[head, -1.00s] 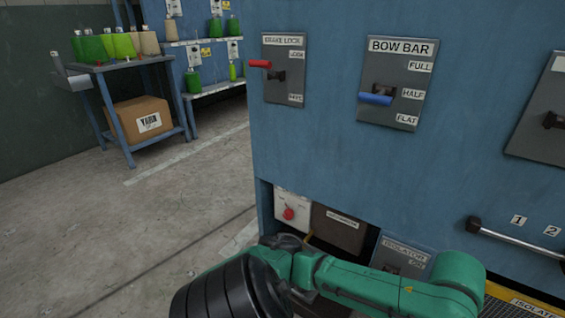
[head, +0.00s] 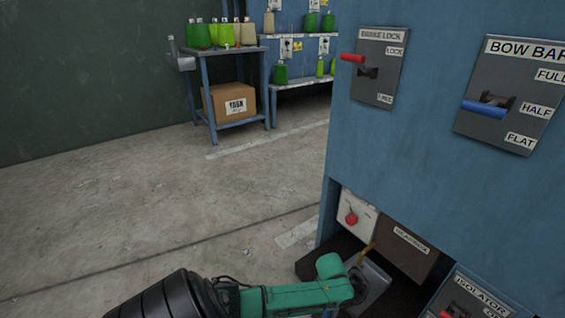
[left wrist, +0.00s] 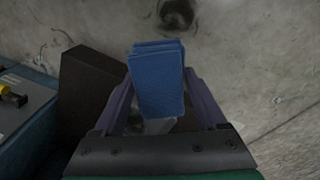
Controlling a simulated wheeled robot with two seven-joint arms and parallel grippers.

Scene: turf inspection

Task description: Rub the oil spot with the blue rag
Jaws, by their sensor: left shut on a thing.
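The blue rag (left wrist: 157,82) is a folded, layered pad. My left gripper (left wrist: 156,100) is shut on it, with a purple-grey finger on each side. The oil spot (left wrist: 176,12) is a dark, round stain on the concrete floor at the top edge of the left wrist view, partly cut off. The rag is below it in the picture; I see no contact between them. In the head view my left arm comes in at the bottom and reaches toward the machine's foot; the rag and the spot do not show there. My right gripper is in neither view.
The blue machine (head: 400,150) stands on the right, with levers and an open lower bay holding a gearbox box (head: 402,249). A dark block (left wrist: 88,95) is left of the gripper. A blue table (head: 228,122) stands far back. Open floor (head: 130,205) lies left.

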